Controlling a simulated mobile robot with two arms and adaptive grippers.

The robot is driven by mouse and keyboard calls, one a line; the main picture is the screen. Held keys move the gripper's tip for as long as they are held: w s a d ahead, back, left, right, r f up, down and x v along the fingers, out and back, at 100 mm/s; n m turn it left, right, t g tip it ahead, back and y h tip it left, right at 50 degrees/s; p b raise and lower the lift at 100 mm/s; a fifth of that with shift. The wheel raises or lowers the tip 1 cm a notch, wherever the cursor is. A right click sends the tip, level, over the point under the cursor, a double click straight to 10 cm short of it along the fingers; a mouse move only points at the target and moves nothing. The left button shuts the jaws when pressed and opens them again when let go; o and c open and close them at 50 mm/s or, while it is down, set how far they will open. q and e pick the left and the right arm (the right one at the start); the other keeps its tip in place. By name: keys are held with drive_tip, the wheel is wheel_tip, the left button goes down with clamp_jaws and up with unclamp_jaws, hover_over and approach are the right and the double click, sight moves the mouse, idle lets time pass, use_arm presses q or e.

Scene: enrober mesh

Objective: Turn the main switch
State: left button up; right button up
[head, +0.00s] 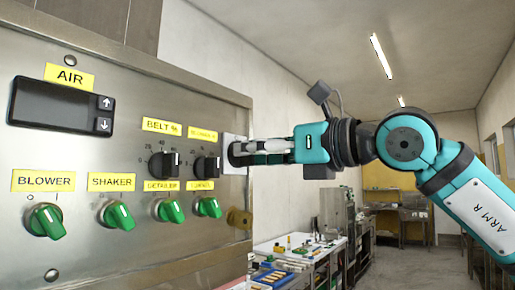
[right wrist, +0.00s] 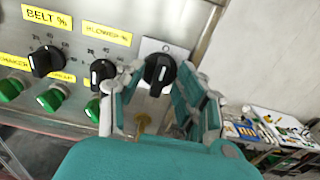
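The main switch appears to be the black rotary knob (right wrist: 160,70) on a pale plate at the panel's right edge. In the right wrist view its white pointer mark is partly seen. In the head view the plate (head: 235,158) shows, and my gripper hides most of the knob. My right gripper (right wrist: 164,76) reaches the panel with one finger on each side of the knob. The fingers look apart, with a small gap to the knob; contact is hard to judge. My left gripper is not in view.
The steel panel (head: 120,145) carries a display (head: 60,105), two black dials (head: 163,165) close left of the switch and several green knobs (head: 117,215) below. A brass fitting (head: 240,218) sits just under the switch. A cluttered workbench (head: 290,265) stands behind to the right.

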clamp_jaws()
drive_tip(key=shift+w+d+f+m+b, duration=0.1)
drive_tip(key=shift+m+b, duration=3.05)
drive_tip(key=shift+m, duration=1.3)
drive_tip(key=shift+w+d+f+m+b, duration=0.1)
drive_tip(key=shift+m+b, duration=3.05)
drive_tip(key=shift+m, duration=1.3)
unclamp_jaws()
